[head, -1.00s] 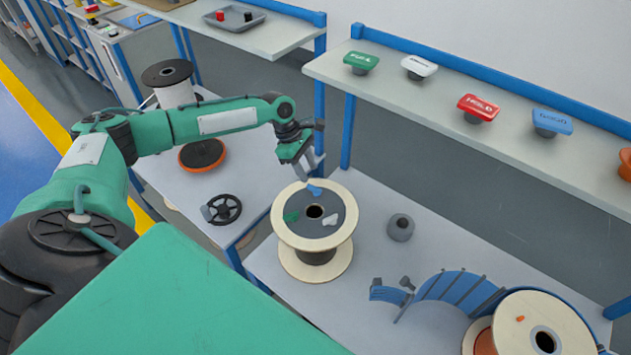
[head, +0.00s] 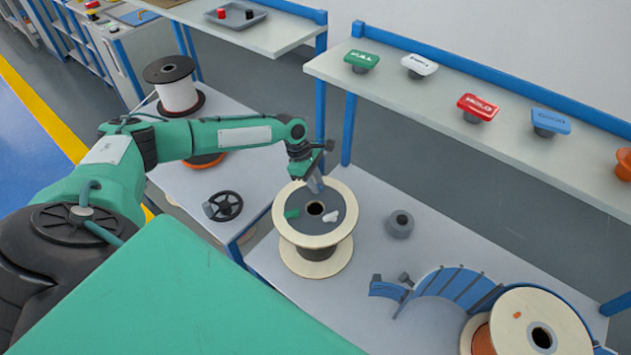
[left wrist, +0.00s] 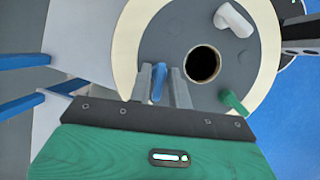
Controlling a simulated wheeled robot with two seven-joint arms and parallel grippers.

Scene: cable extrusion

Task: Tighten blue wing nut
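The blue wing nut (left wrist: 158,83) sits on the dark grey top face of a cable spool (head: 285,222). In the left wrist view it stands between the two fingers of my left gripper (left wrist: 161,88). The fingers straddle it, with narrow gaps seeming to show, so the gripper looks open. A green wing nut (head: 291,214) and a white wing nut (head: 334,216) sit around the centre hole. My right gripper is not in view.
A grey ring-shaped part (head: 399,224) stands right of the spool. A black handwheel (head: 224,206) lies to its left. A blue curved cable chain (head: 450,288) and another spool (head: 540,333) are at front right. A shelf (head: 420,98) with coloured signs runs behind.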

